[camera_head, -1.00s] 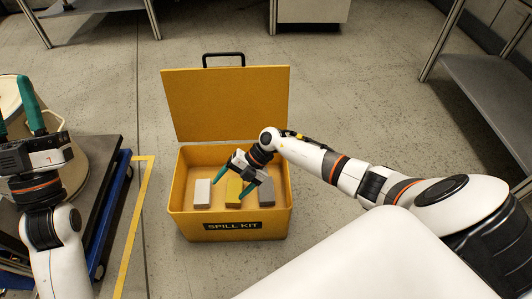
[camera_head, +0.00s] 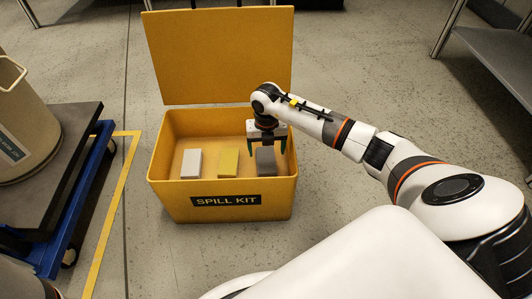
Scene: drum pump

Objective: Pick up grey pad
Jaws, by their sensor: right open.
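The grey pad (camera_head: 265,160) stands at the right inside the open yellow spill kit box (camera_head: 225,207). A yellow pad (camera_head: 229,162) is in the middle and a white pad (camera_head: 191,163) at the left, in a row with gaps between them. My right gripper (camera_head: 267,150) points down into the box at the grey pad, with its green fingers open on either side of the pad's upper part. I cannot tell whether the fingers touch it. My left gripper is out of view.
The box's lid (camera_head: 219,57) stands open at the back. A blue-framed trolley (camera_head: 75,200) carries a beige drum (camera_head: 22,125) at the left, beside a yellow floor line (camera_head: 112,210). A metal table (camera_head: 497,60) is at the upper right. The floor around the box is clear.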

